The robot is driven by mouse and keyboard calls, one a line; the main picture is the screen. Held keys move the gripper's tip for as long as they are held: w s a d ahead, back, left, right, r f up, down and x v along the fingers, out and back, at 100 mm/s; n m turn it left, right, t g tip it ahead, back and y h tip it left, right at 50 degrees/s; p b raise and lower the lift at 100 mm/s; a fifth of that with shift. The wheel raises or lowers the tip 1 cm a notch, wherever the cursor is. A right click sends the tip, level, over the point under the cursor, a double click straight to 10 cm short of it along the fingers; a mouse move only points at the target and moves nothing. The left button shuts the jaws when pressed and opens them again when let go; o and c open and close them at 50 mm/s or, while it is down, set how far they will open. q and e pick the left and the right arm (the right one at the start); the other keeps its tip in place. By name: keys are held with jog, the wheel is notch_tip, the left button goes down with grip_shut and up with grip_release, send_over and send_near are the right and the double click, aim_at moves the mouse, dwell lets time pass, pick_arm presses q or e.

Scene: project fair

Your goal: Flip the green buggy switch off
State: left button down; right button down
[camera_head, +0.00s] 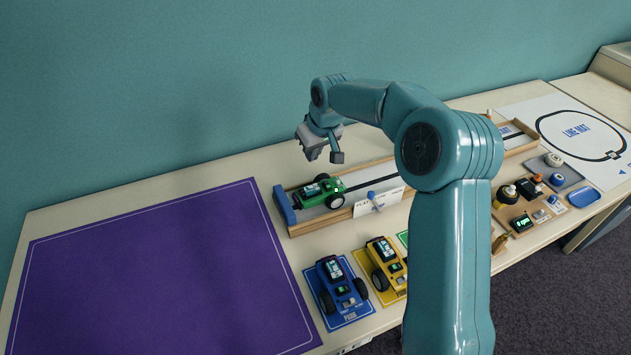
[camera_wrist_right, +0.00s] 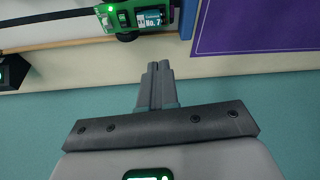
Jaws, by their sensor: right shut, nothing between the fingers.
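The green buggy (camera_head: 318,190) sits at the left end of the wooden track, close to the blue end block (camera_head: 284,205). The green buggy also shows at the top of the right wrist view (camera_wrist_right: 127,18), where a small green light glows on it. A "No. 7" label is on its top. My right gripper (camera_head: 311,154) hangs above and behind the buggy, apart from it. In the right wrist view its fingers (camera_wrist_right: 157,66) are together with nothing between them. I cannot make out the switch's position. My left gripper is not in view.
A blue buggy (camera_head: 341,287) and a yellow buggy (camera_head: 386,262) stand on mats in front of the track. A white card sign (camera_head: 378,201) stands beside the green buggy. A purple mat (camera_head: 160,275) lies left. My right arm hides part of the table.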

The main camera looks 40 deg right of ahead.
aim_at(324, 182)
jog(key=shift+m+h, duration=0.4)
jog(key=shift+m, duration=0.2)
jog(key=s+d, duration=0.1)
jog(key=d, duration=0.2)
jog(key=s+d+b, duration=0.1)
jog(key=d, duration=0.1)
jog(key=shift+s+d+f, duration=0.15)
jog(key=shift+s+f, duration=0.05)
jog(key=shift+s, duration=0.15)
jog(key=shift+d+f, duration=0.1)
jog(key=x, duration=0.4)
jog(key=p+x, duration=0.1)
jog(key=x, duration=0.4)
jog(key=p+x, duration=0.1)
jog(key=x, duration=0.3)
jog(key=shift+s+f, duration=0.1)
jog(key=shift+f, duration=0.4)
